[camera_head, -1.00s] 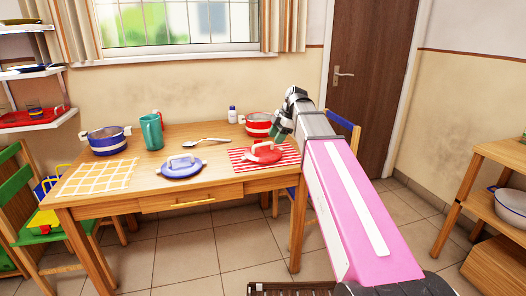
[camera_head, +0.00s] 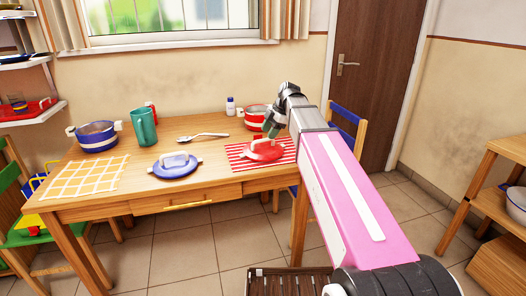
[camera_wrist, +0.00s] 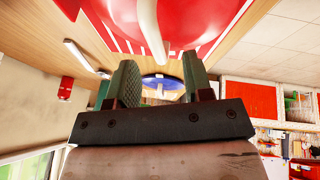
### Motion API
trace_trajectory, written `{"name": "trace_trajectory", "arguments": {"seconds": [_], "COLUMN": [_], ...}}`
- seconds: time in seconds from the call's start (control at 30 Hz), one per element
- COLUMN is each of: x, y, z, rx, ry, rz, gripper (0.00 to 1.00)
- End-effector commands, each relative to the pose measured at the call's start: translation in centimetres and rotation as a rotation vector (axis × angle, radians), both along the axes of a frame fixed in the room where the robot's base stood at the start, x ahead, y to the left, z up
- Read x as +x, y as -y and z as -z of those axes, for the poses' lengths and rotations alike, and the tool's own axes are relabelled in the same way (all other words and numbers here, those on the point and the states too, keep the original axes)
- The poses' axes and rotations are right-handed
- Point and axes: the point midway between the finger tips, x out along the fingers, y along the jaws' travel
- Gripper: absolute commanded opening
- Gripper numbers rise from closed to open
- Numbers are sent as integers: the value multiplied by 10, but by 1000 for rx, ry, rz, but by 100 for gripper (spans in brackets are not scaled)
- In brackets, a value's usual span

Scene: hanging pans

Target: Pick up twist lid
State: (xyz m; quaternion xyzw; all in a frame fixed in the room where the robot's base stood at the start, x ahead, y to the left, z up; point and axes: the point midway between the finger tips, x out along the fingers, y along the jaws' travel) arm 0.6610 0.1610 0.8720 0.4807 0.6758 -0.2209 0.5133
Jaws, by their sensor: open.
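A red lid (camera_head: 262,151) with a pale handle lies on the red-and-white striped mat (camera_head: 284,147) at the table's right side. A blue lid (camera_head: 175,165) with a light handle lies left of it on the bare wood. My gripper (camera_head: 271,129) is open just above and behind the red lid. In the wrist view the red lid (camera_wrist: 205,22) fills the top, its handle (camera_wrist: 148,28) lying between the lines of the two open fingers (camera_wrist: 158,80). The blue lid (camera_wrist: 161,83) shows farther off between them. I cannot tell whether the fingers touch the handle.
A blue pot (camera_head: 97,137), a teal jug (camera_head: 144,127), a spoon (camera_head: 203,136) and a white bottle (camera_head: 230,106) stand or lie on the table. A red pot (camera_head: 256,117) is close behind my gripper. A blue chair (camera_head: 346,135) is at the right. The table's front middle is clear.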

Motion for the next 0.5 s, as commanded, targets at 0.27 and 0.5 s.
{"name": "trace_trajectory", "arguments": {"seconds": [0.27, 0.5], "x": [3, 5], "y": [-9, -21], "z": [18, 46], "rx": [0, 0], "ry": [-1, -1], "rz": [0, 0], "gripper": [46, 46]}}
